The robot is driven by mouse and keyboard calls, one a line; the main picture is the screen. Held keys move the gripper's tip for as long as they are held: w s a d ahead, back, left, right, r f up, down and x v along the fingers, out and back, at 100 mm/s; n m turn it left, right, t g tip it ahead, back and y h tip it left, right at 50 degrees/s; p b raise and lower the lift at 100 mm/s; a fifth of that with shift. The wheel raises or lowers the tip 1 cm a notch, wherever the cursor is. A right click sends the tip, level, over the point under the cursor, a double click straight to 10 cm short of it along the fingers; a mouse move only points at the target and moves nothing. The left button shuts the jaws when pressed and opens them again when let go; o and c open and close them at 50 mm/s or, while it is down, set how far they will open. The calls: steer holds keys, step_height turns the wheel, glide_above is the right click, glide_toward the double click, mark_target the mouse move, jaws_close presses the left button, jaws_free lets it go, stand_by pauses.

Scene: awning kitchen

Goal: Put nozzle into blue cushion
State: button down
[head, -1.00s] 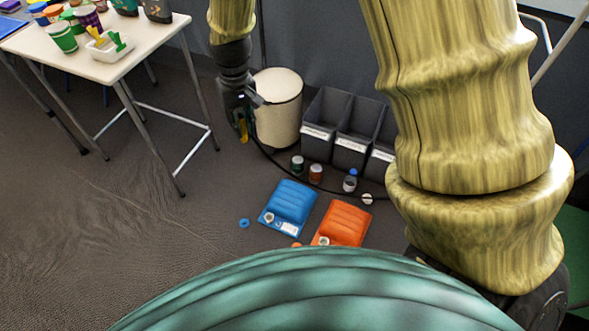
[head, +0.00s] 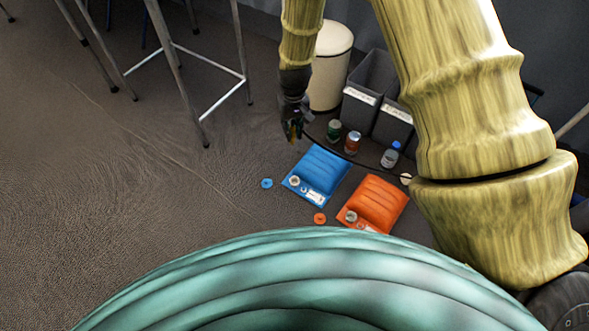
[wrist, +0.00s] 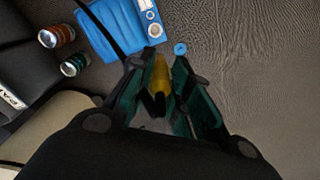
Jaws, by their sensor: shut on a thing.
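The blue cushion (head: 321,172) lies flat on the floor, with a pale round valve and a label at its near-left end. It also shows in the wrist view (wrist: 112,22), beyond the fingers. My gripper (head: 292,132) is above the floor, left of and behind the blue cushion in the head view. In the wrist view my gripper (wrist: 160,72) is shut on a yellow piece, which looks like the nozzle (wrist: 160,72). The nozzle is clear of the cushion and its valve. Its lower part is hidden between the dark fingers.
An orange cushion (head: 377,201) lies right of the blue one. A blue ring (head: 267,183) and an orange ring (head: 320,218) lie on the floor. Cans (head: 334,130), a bottle (head: 390,156) and grey bins (head: 371,82) stand behind. A cream bin (head: 330,65) is beside my arm.

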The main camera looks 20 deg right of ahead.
step_height(320, 180, down, 25)
steer(key=b, duration=1.2)
steer(key=shift+d, duration=0.35)
steer(key=shift+s, duration=0.1)
steer(key=shift+p, duration=0.5)
steer(key=shift+f, duration=1.6)
stand_by(0.6)
steer(key=c, duration=0.8)
jaws_free()
